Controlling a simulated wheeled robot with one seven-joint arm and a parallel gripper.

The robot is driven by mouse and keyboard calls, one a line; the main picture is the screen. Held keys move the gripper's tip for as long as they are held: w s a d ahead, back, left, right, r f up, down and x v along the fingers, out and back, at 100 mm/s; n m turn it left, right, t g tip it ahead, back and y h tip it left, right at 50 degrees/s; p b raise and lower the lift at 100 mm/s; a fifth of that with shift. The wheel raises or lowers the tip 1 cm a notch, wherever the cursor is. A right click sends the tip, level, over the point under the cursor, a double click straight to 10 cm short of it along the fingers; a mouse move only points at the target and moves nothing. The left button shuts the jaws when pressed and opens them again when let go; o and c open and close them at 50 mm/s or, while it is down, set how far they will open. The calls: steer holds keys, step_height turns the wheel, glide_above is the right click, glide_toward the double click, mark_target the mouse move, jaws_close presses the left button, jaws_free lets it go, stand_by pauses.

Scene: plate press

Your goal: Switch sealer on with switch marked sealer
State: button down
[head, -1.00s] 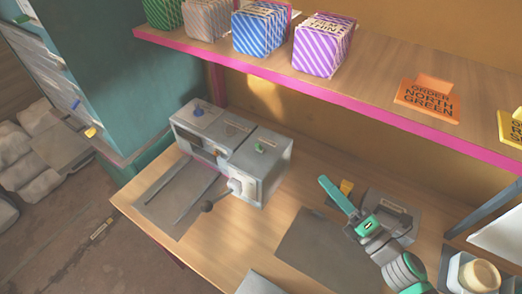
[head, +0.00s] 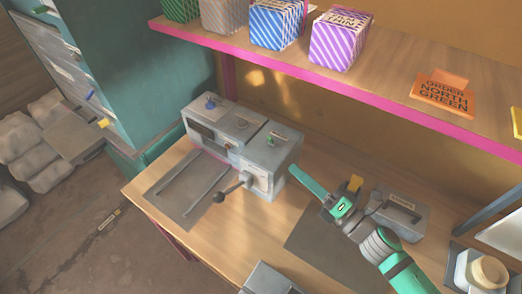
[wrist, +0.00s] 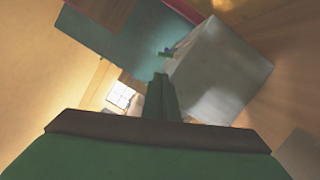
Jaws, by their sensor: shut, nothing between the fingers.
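A grey press machine (head: 240,150) stands on the wooden table in the head view. A small blue switch (head: 211,102) is on top of its left block, and a small green switch (head: 270,140) is on top of its right block. Labels lie beside them, too small to read, so I cannot tell which is marked sealer. My gripper (head: 296,171) is shut and empty, its tip just right of the right block, apart from the green switch.
A black-knobbed lever (head: 228,192) sticks out from the machine's front. The pink-edged shelf (head: 400,88) with striped boxes overhangs the table's back.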

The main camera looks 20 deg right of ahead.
mark_target(273, 157)
stand_by(0.4)
steer(key=x, duration=1)
